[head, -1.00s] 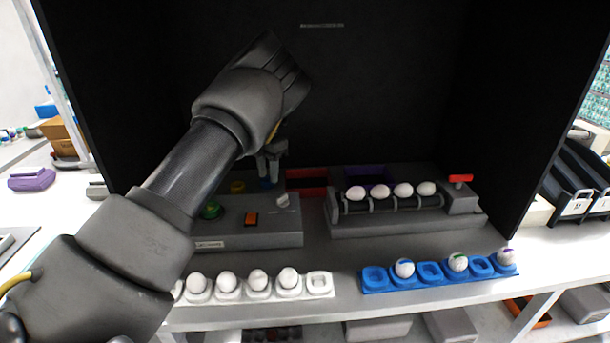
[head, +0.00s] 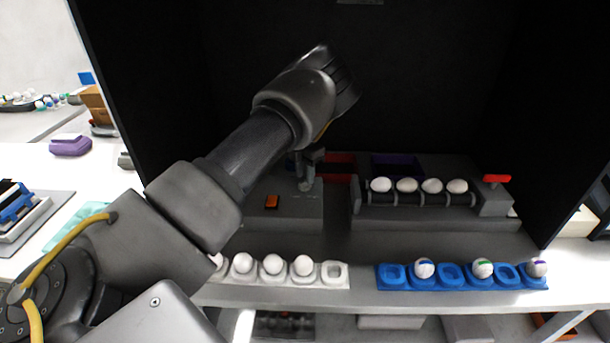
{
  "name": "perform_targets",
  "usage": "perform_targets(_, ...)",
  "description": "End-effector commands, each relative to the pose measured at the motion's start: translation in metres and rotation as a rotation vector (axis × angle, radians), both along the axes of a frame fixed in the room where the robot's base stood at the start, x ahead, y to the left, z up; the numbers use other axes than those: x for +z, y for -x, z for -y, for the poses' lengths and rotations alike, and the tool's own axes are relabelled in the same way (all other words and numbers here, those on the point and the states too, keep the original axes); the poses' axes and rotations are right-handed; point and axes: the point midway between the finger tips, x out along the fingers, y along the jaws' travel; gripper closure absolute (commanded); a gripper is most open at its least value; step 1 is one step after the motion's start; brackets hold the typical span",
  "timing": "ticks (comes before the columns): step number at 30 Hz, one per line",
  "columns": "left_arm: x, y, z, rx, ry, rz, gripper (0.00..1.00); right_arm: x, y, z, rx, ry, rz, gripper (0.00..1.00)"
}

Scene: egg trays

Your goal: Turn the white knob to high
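The grey control box (head: 300,215) stands inside the dark booth, left of the egg roller. My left arm reaches in from the left, and its gripper (head: 307,178) points down at the right part of the box top. Its fingertips are at the spot of the white knob, close to it or touching it. The knob is mostly hidden by the fingers, so its setting does not show. Whether the fingers are closed on it is too small to tell. My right gripper is out of view.
White eggs lie on the roller (head: 415,199), with a red handle (head: 497,179) at its right end. A white egg tray (head: 334,275) and a blue tray (head: 392,277) with marked eggs line the front edge. The booth's dark walls bound the space.

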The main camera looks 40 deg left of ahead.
Motion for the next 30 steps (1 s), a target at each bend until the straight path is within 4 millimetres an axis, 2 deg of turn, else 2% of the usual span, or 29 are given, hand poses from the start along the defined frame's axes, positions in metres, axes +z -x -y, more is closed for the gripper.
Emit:
perform_targets(2,-0.008,0.0,0.0,0.0,0.0,-0.002,0.68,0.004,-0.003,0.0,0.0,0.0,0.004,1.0)
perform_targets(6,-0.017,0.0,0.0,-0.001,0.0,0.0,0.68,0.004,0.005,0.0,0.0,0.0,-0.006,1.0)
perform_targets(10,-0.019,0.0,0.0,0.0,-0.001,0.001,0.68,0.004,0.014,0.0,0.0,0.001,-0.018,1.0)
perform_targets(15,-0.019,0.0,0.0,0.0,-0.001,0.001,0.68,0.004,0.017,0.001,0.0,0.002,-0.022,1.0)
perform_targets(22,-0.019,0.0,0.0,0.0,0.0,0.001,0.98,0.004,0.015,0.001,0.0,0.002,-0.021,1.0)
perform_targets(30,-0.019,0.0,0.0,0.006,0.0,0.001,1.0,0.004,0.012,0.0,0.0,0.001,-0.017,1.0)
